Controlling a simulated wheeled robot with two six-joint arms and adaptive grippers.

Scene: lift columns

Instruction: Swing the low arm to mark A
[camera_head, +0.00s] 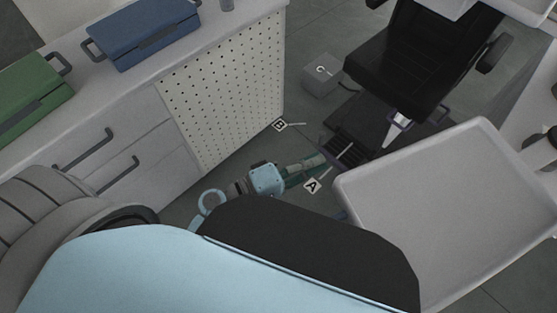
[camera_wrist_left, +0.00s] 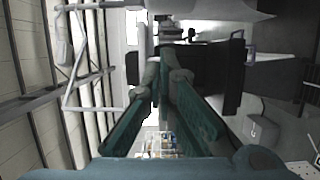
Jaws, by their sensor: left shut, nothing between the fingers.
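Mark A (camera_head: 312,186) is a small white tag low down in the head view, with a thin pale line running from it up and right. My left gripper (camera_head: 318,161) has teal fingers and is just above mark A in the picture. Its fingers are shut and empty; they also show in the wrist view (camera_wrist_left: 168,68). A dark ribbed plate (camera_head: 345,150) lies just beyond the fingertips; I cannot tell whether they touch. I cannot clearly make out which part is the low arm. My right gripper is not in view.
A light grey tray (camera_head: 460,205) covers the right. A black chair (camera_head: 415,50) stands behind it. A grey box marked C (camera_head: 321,76) and tag D (camera_head: 280,125) are farther back. A perforated cabinet (camera_head: 225,90) with blue and green cases stands left. Floor shows between cabinet and chair.

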